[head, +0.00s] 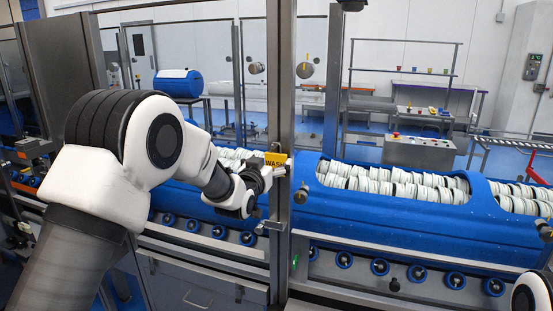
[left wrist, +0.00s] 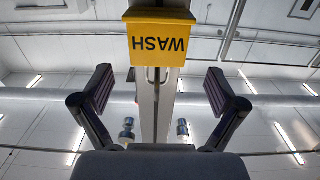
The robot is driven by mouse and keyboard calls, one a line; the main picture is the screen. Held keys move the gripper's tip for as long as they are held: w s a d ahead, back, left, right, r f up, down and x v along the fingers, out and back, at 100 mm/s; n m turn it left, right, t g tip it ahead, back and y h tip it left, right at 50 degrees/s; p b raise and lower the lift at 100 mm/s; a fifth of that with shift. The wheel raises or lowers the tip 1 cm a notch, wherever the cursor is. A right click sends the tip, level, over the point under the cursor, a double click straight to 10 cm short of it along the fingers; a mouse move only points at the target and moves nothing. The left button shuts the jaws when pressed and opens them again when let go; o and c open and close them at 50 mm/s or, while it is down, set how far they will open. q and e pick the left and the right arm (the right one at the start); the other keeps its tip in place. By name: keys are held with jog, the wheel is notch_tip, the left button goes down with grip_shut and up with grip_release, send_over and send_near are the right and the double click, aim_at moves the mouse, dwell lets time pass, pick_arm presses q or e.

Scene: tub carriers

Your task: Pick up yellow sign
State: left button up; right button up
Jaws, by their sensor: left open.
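The yellow sign (head: 276,159) with the word WASH hangs on a metal post in front of the blue tubs. In the left wrist view the sign (left wrist: 158,38) is upside down at the top centre, fixed to the post. My left gripper (head: 277,182) is close to the sign at the post. In the left wrist view its two fingers (left wrist: 160,92) are wide apart, with nothing between them but the post and ceiling behind. The sign appears beyond the fingertips and not gripped. My right gripper is out of view.
The upright metal post (head: 281,90) stands right beside my left gripper. A blue tub (head: 400,220) full of white discs lies to the right on rollers. Another blue tub (head: 182,200) lies behind my left arm. A grey cabinet (head: 190,285) is below.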

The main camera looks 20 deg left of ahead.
aim_at(275, 157)
pick_arm(q)
jog(key=w+p, duration=0.2)
jog(key=w, duration=0.2)
jog(key=shift+d, duration=0.2)
jog(key=shift+w, duration=0.1)
jog(key=c, duration=1.2)
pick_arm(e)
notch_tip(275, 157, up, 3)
pick_arm(q)
jog(key=shift+c, duration=0.2)
